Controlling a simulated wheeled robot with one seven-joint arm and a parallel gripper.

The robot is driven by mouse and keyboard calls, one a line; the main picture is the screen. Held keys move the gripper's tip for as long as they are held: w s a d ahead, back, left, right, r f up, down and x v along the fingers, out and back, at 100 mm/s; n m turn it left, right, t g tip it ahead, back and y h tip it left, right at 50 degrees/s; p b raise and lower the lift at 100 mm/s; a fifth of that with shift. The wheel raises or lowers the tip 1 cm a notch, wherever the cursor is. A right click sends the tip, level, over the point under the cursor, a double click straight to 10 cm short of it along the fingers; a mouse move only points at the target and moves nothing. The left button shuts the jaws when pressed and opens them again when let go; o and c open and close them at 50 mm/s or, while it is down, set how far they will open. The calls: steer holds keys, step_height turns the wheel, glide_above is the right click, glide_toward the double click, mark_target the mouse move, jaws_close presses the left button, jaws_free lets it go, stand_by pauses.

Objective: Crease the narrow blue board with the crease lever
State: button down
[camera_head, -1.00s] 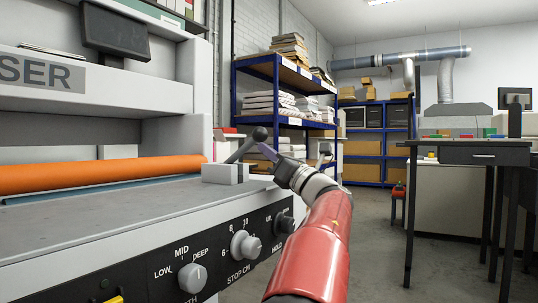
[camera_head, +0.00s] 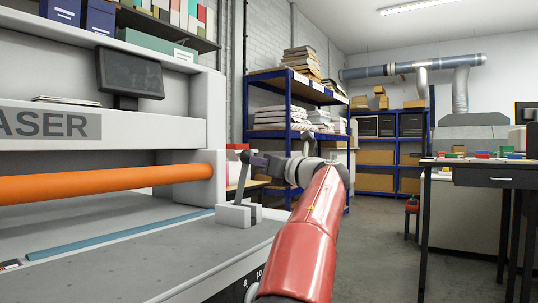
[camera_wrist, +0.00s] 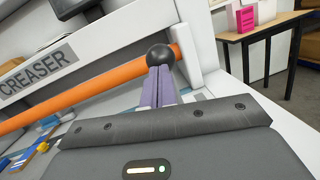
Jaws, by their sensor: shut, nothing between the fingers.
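The narrow blue board (camera_head: 120,232) lies as a thin strip on the grey bed of the creaser, in front of and below the orange bar (camera_head: 100,184). The crease lever (camera_head: 241,183) rises nearly upright from a grey block at the bed's right end and has a black ball knob. My gripper (camera_head: 255,160), with purple fingers, is shut and empty, right at the knob from the right. In the wrist view the knob (camera_wrist: 161,57) sits just beyond the shut fingertips (camera_wrist: 158,78). I cannot tell whether they touch. The fingers hide the lever's shaft there.
A dark screen (camera_head: 130,74) stands on the creaser. The dial panel (camera_head: 255,285) on its front is mostly out of view. Blue shelving (camera_head: 288,130) stands behind my arm. A dark-legged table (camera_head: 480,165) is at the right, with open floor (camera_head: 385,250) between.

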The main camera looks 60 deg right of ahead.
mark_target(249, 154)
steer(key=w, duration=0.1)
steer(key=w+r+p, duration=0.2)
steer(key=w, duration=0.1)
steer(key=shift+w, duration=0.1)
steer(key=shift+w+r+p, duration=0.15)
steer(key=shift+w+p, duration=0.05)
steer(key=shift+w, duration=0.45)
steer(key=shift+w+r+p, duration=0.15)
steer(key=shift+w+p, duration=0.05)
steer(key=shift+w, duration=0.4)
steer(key=shift+w+a, duration=0.1)
steer(key=shift+f, duration=0.1)
